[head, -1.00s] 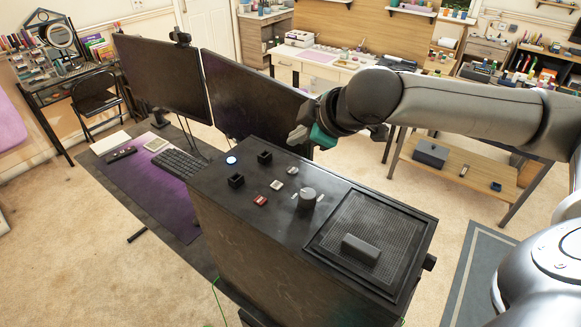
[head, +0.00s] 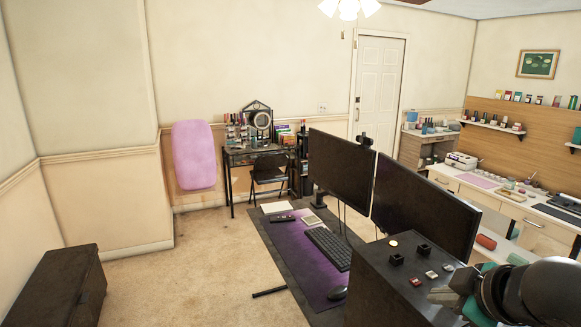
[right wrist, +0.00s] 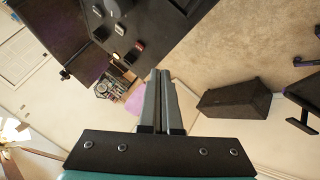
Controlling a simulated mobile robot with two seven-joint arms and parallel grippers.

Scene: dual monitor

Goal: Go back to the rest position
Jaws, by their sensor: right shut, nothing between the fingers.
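My right gripper (head: 440,294) is at the lower right of the head view, in front of the black computer case (head: 385,290) with its top buttons. Whether it touches the case is hard to tell in the head view. In the right wrist view its two fingers (right wrist: 163,78) lie together with nothing between them. My left gripper is in neither view.
A dark cabinet (head: 58,285) stands at the lower left. Carpet (head: 190,280) between is clear.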

